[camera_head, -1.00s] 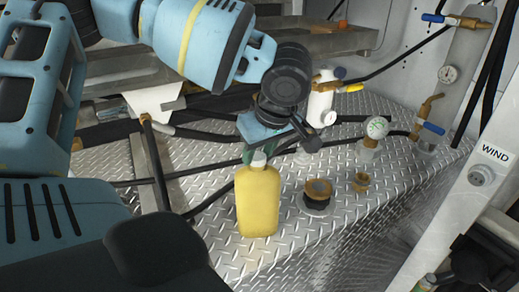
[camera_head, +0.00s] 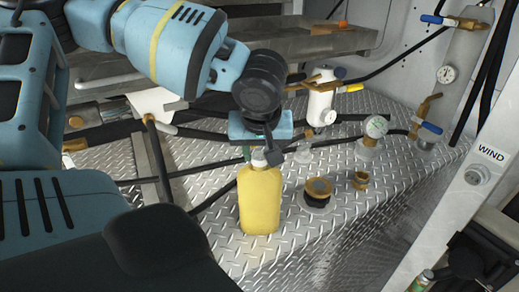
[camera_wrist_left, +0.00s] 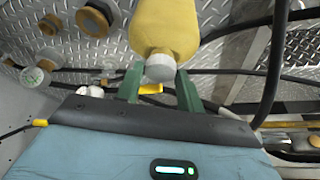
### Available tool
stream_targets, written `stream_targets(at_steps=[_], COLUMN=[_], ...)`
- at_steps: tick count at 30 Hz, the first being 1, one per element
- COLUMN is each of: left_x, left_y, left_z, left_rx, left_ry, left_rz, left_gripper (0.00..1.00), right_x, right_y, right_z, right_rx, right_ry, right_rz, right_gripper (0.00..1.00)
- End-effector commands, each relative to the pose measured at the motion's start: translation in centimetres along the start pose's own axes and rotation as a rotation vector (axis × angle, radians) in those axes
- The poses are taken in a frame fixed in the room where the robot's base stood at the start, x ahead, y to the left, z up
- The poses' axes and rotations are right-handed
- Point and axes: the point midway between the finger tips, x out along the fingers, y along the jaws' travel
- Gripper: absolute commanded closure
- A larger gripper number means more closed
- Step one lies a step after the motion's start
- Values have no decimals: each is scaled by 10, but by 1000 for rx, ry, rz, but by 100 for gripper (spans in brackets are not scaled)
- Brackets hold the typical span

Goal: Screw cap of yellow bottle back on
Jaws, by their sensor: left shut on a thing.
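The yellow bottle (camera_head: 260,200) stands upright on the diamond-plate floor, and its shoulder shows in the left wrist view (camera_wrist_left: 165,28). Its pale grey-white cap (camera_wrist_left: 160,68) sits at the mouth of the bottle; I cannot tell how tightly it is seated. My left gripper (camera_wrist_left: 160,80) has its green fingers on either side of the cap and is shut on it. In the head view the left gripper (camera_head: 257,152) is above the bottle, its fingers mostly hidden by the wrist. My right gripper is not in view.
A brass-topped fitting (camera_head: 318,190) and a small brass fitting (camera_head: 361,180) stand right of the bottle. Black hoses (camera_head: 210,198) run across the plate. Bare plate lies in front of the bottle.

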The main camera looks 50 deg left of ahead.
Motion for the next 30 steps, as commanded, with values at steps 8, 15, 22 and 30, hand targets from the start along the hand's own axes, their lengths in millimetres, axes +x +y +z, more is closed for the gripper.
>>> stream_targets(at_steps=[8,15,22,30], left_x=[-1,-1,0,0], left_y=[0,0,0,0], left_z=[0,0,0,0], left_rx=[117,128,127,126], left_ry=[-1,-2,-2,-2], left_rz=[52,55,54,53], left_gripper=[83,57,37,23], right_x=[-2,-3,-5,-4], right_y=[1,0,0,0], right_z=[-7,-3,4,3], right_rx=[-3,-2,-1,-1], right_ry=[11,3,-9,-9], right_rz=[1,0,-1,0], right_gripper=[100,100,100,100])
